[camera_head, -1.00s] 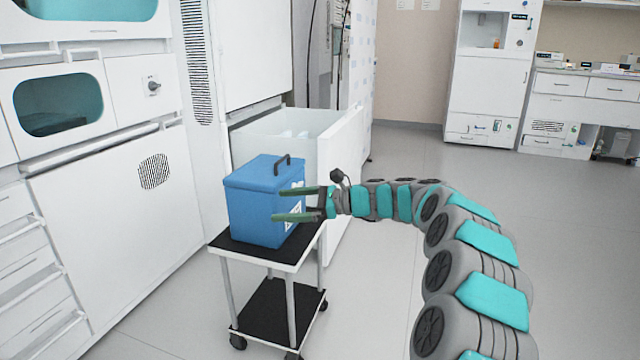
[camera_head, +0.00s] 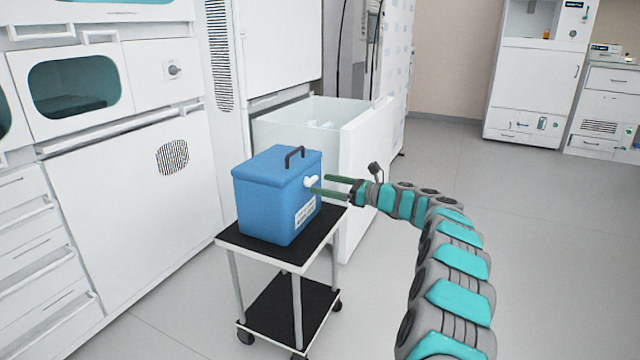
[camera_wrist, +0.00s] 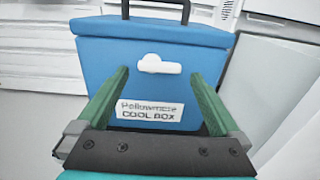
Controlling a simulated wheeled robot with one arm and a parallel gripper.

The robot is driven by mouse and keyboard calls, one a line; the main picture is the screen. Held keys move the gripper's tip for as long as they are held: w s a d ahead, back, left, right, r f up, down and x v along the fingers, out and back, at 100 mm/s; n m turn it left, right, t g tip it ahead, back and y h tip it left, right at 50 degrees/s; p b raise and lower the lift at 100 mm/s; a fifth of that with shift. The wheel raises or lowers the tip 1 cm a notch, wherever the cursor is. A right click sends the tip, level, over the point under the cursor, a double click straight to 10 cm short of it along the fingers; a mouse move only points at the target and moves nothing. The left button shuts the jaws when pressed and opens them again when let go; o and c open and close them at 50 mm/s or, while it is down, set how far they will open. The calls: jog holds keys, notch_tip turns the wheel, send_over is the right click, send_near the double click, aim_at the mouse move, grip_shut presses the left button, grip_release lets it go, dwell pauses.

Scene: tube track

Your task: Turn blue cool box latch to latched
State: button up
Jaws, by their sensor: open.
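The blue cool box (camera_head: 268,205) stands upright on a small trolley, its lid closed and a dark handle on top. Its white latch (camera_head: 311,182) is on the box's right side in the head view. In the wrist view the latch (camera_wrist: 158,64) lies about level on the box face, with its round end at the left, above the label (camera_wrist: 150,112). My gripper (camera_head: 320,184) is open, its green fingers pointing at that face. In the wrist view my gripper (camera_wrist: 162,82) has its fingertips on either side of and below the latch, apart from it.
The trolley (camera_head: 297,262) has a black top with a pale rim. Behind it is an open white drawer (camera_head: 355,150). White cabinets (camera_head: 140,195) line the left. The floor at the right is clear.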

aim_at(311, 181)
jog(key=shift+x, duration=1.2)
jog(key=c, duration=1.2)
jog(key=shift+c, duration=0.2)
jog(key=shift+n+b, duration=0.3)
jog(key=n+b, duration=0.1)
jog(key=n, duration=0.1)
jog(key=shift+n+b, duration=0.4)
jog(key=n+b, duration=0.4)
jog(key=n, duration=0.1)
jog(key=shift+s+r+n, duration=0.15)
jog(key=shift+r+n, duration=0.05)
jog(key=shift+n, duration=0.1)
jog(key=n+b, duration=0.4)
jog(key=n, duration=0.1)
jog(key=shift+s+a+r, duration=0.15)
jog(key=shift+s+r, duration=0.05)
jog(key=shift+s, duration=0.05)
jog(key=shift+s+r+n+b, duration=0.1)
jog(key=shift+n+b, duration=0.4)
jog(key=shift+n, duration=0.45)
jog(key=shift+s+r+n+b, duration=0.1)
jog(key=shift+n+b, duration=0.4)
jog(key=shift+n, duration=0.45)
